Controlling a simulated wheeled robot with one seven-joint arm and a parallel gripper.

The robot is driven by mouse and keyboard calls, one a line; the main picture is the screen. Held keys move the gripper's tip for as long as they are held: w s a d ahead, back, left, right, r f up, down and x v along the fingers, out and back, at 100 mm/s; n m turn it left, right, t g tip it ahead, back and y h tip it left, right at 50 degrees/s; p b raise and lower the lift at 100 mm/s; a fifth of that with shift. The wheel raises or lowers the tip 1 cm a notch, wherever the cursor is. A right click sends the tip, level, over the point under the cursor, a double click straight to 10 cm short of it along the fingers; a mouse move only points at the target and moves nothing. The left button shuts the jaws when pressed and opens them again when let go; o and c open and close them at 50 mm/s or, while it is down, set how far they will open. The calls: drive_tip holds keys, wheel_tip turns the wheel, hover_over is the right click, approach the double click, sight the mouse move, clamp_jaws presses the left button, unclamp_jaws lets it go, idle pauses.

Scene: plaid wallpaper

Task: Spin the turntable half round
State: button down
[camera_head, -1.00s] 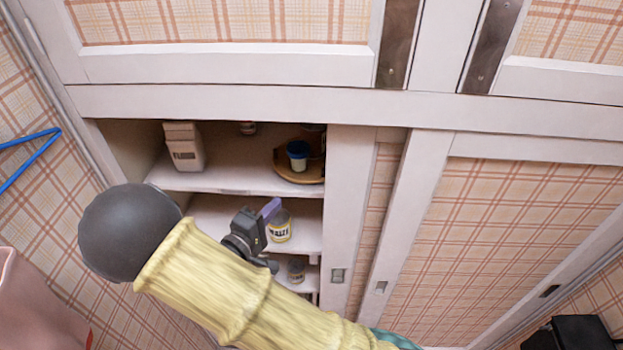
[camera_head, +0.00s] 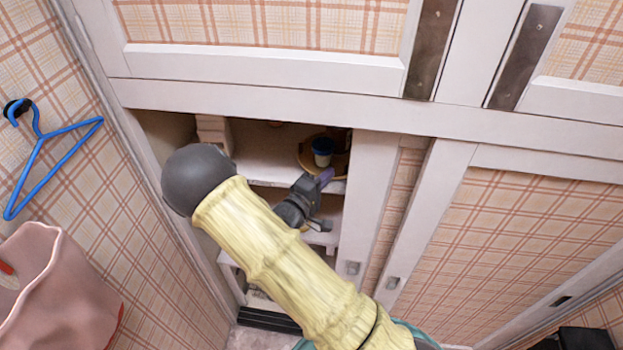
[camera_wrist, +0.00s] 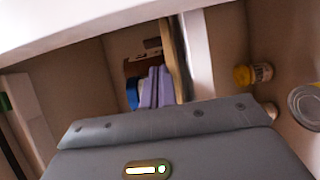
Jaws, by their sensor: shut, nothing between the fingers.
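The turntable (camera_head: 304,158) is a round tan wooden disc on the upper shelf of the open cupboard, partly hidden by the sliding door. A blue-topped cup (camera_head: 322,152) stands on it, with a dark item behind. In the wrist view the turntable (camera_wrist: 175,60) shows nearly edge-on, beside the tilted shelf. My gripper (camera_head: 326,175) has purple fingers and is shut and empty, just in front of and below the turntable's front edge. In the wrist view the fingers (camera_wrist: 155,88) overlap the blue cup and turntable area; I cannot tell whether they touch.
The shelf edge (camera_head: 270,182) lies close to my gripper. A pale flour container (camera_head: 213,132) stands left on that shelf. A yellow-lidded jar (camera_wrist: 252,74) and a can (camera_wrist: 306,103) show in the wrist view. The sliding door (camera_head: 358,200) bounds the right side.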

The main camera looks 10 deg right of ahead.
sight(344, 184)
drive_tip(key=shift+d, duration=1.1)
drive_tip(key=shift+d, duration=1.85)
drive_tip(key=shift+a, duration=0.2)
drive_tip(key=shift+a, duration=0.2)
drive_tip(key=a, duration=0.1)
drive_tip(key=s+a, duration=0.1)
drive_tip(key=a, duration=0.1)
drive_tip(key=shift+s+a+p, duration=0.35)
drive_tip(key=shift+a+p, duration=0.05)
drive_tip(key=s+a+b, duration=0.3)
drive_tip(key=s+a, duration=0.1)
drive_tip(key=s, duration=0.4)
drive_tip(key=shift+s+b, duration=0.25)
drive_tip(key=shift+b, duration=0.1)
